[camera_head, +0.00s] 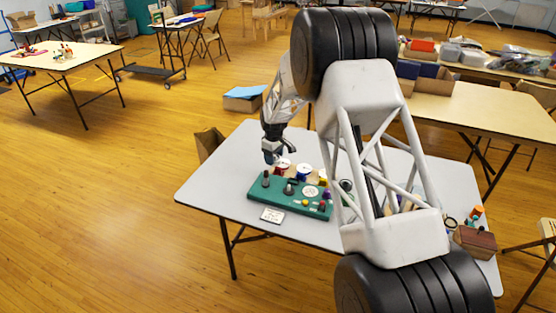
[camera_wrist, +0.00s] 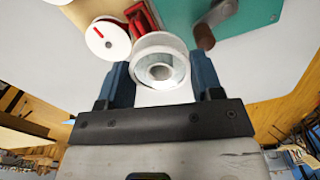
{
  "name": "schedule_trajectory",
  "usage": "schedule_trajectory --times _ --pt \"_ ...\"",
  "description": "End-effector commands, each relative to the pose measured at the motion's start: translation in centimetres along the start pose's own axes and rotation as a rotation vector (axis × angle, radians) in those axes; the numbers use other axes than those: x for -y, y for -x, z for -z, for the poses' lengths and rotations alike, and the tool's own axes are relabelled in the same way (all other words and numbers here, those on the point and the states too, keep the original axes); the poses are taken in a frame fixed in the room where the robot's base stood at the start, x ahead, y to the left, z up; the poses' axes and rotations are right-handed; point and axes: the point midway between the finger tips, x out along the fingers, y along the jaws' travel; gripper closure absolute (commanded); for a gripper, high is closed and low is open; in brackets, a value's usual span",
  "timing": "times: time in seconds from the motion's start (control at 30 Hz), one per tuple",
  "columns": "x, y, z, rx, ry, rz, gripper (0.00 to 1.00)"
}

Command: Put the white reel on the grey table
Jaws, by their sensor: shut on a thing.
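My gripper (camera_wrist: 162,80) is shut on a white reel (camera_wrist: 160,46), which sits between the two blue fingers in the wrist view. The reel's round end with its centre hole faces the camera. In the head view my gripper (camera_head: 271,158) is over the far left part of the grey table (camera_head: 215,190), just behind the green board (camera_head: 262,195). The held reel is hard to make out there. The bare grey tabletop (camera_wrist: 60,75) also shows in the wrist view.
A red reel with white ends (camera_wrist: 108,38) is close beside the held reel, by a tan wooden piece (camera_wrist: 85,10). A blue reel (camera_head: 303,171) stands behind the green board, which carries dark pegs. A small white card (camera_head: 272,215) lies in front. The table's left end is clear.

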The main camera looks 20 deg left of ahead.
Motion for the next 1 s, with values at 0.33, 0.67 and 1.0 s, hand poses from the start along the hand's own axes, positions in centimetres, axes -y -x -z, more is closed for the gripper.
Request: schedule_trajectory --times 0.33,0.67,1.0 --pt "-1.4 -1.3 3.7 0.0 0.094 0.0 0.55" --pt "-2.5 -2.7 6.9 0.001 0.183 0.0 0.55" --pt "-3.2 -3.6 8.8 0.0 0.24 -0.001 0.55"
